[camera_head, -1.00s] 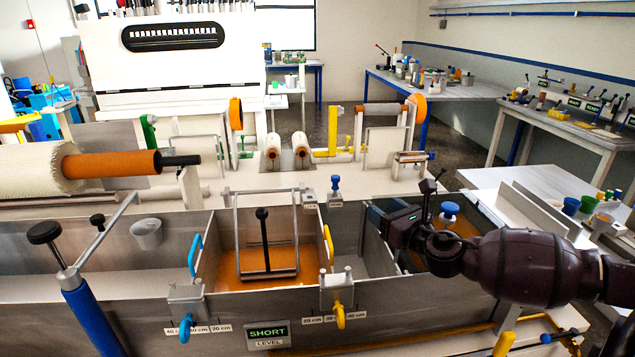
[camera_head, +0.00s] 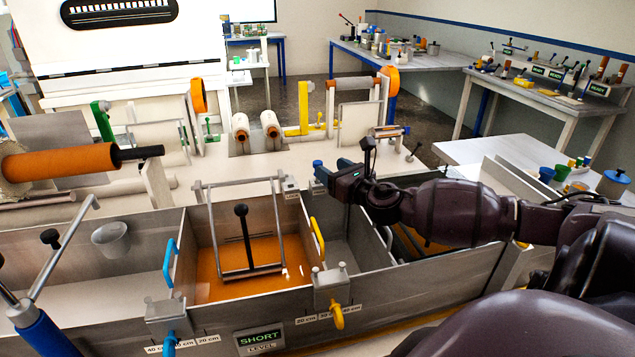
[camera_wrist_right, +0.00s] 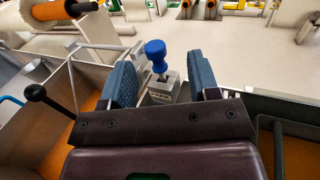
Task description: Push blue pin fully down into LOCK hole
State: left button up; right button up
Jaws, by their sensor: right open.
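The blue pin (camera_wrist_right: 156,52) has a round blue knob and stands upright in a small grey labelled block (camera_wrist_right: 163,90) in the right wrist view. My right gripper (camera_wrist_right: 160,76) is open, with one blue-grey finger on each side of the pin and gaps on both sides. In the head view the right gripper (camera_head: 328,176) is at the far rim of the tank, and its fingers largely hide the pin and block. A second small grey block (camera_head: 290,184) stands just left of it; its label is too small to read. My left gripper is out of view.
The tank's orange resin compartment (camera_head: 220,286) holds a metal frame with a black-knobbed rod (camera_head: 242,225). A yellow handle (camera_head: 317,240) and a divider wall stand in front of the gripper. The white deck (camera_head: 330,152) behind the rim is partly clear, with rollers farther back.

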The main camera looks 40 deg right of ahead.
aim_at(318, 162)
jog(key=shift+w+a+p, duration=0.15)
jog(key=shift+w+p, duration=0.25)
jog(key=shift+w, duration=1.7)
jog(key=shift+w+f, duration=0.1)
jog(key=shift+w, duration=0.6)
jog(key=shift+c, duration=0.4)
grip_shut()
